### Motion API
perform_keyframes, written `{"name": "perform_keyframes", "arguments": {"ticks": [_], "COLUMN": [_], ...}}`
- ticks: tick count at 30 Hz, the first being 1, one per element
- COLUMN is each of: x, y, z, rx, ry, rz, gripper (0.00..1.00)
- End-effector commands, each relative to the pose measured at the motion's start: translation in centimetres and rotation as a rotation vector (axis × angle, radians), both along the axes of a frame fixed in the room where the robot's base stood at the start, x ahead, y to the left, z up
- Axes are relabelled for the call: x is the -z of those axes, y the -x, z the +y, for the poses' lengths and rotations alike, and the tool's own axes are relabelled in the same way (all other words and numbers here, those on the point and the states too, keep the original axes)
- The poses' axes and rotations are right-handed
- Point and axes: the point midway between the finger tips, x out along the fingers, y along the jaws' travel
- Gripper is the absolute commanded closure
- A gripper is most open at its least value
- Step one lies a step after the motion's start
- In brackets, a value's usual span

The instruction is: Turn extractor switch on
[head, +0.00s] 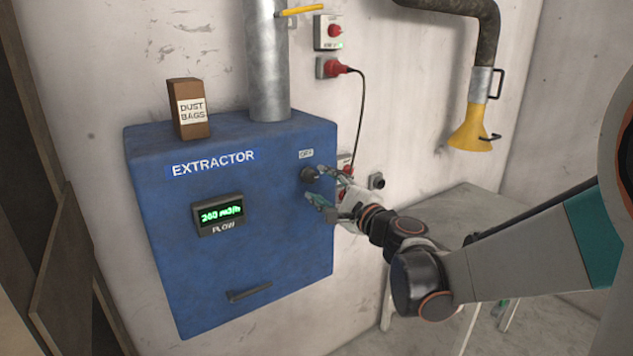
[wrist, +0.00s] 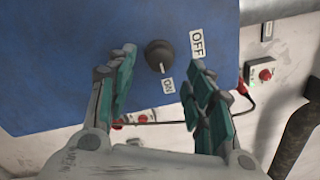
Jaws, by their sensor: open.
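The extractor (head: 265,235) is a blue wall box with a lit green flow display (head: 222,214). Its switch is a dark round knob (head: 308,174) at the upper right of the front face. In the wrist view the knob (wrist: 159,52) has a white pointer mark directed toward the ON label (wrist: 168,86); the OFF label (wrist: 197,42) is to its right. My gripper (head: 315,187) is open in front of the knob. In the wrist view my gripper's fingers (wrist: 160,62) stand on both sides of the knob, with visible gaps. Contact cannot be told.
A dust bags box (head: 193,110) and a metal duct (head: 268,65) stand on the extractor. A red plug with cable (head: 335,68) and a switch box (head: 330,32) are on the wall. A yellow hood (head: 470,130) hangs at right above a table (head: 455,215).

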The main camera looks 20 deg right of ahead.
Motion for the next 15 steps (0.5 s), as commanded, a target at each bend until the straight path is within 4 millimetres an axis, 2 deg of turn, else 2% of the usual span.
{"name": "perform_keyframes", "arguments": {"ticks": [1,6,12,15], "x": [0.0,0.2,0.2,0.3], "y": [1.2,4.3,6.6,7.1], "z": [-0.5,-1.4,-2.1,-2.2], "rx": [0.004,0.002,0.001,0.001], "ry": [0.0,0.0,-0.001,-0.001], "rz": [0.0,0.0,0.0,0.0], "gripper": [0.52,0.52,0.52,0.52]}}
